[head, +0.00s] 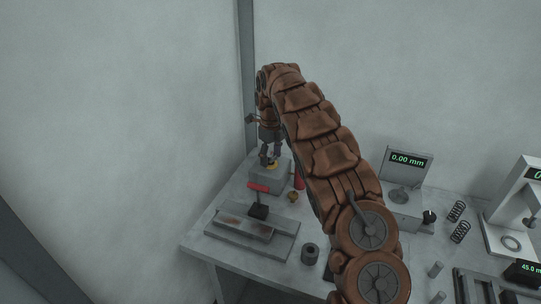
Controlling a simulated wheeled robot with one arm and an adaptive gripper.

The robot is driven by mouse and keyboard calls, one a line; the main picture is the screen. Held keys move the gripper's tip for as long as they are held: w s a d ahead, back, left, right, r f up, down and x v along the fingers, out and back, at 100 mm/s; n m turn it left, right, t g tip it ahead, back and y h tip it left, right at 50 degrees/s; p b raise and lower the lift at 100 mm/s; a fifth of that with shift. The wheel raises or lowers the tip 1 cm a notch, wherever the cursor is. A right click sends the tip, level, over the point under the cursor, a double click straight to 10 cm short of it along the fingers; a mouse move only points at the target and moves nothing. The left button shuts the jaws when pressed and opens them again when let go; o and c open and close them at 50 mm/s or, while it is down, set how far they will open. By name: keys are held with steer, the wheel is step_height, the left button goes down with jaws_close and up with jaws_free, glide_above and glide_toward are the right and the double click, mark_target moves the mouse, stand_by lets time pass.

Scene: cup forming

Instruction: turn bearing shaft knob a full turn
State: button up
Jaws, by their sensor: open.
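A grey block-shaped housing (269,178) stands on the bench near the back left corner. A small yellow part (272,166) shows on its top, and it may be the bearing shaft knob. My gripper (269,160) hangs down from the end of my brown arm, right over this yellow part. Its fingers are apart, one to each side of the part as seen from here. The fingers and arm partly cover the part, and I cannot tell whether they touch it.
In front of the housing is a flat fixture (250,238) with a red-handled lever (258,188). A red cylinder (299,181), a brass piece (293,196) and a dark ring (310,253) stand nearby. A gauge reading 0.00 mm (406,160) and springs (457,211) are to the right.

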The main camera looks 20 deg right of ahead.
steer(key=c, duration=1.1)
steer(key=shift+c, duration=0.2)
steer(key=shift+a+n, duration=0.1)
steer(key=shift+n, duration=0.2)
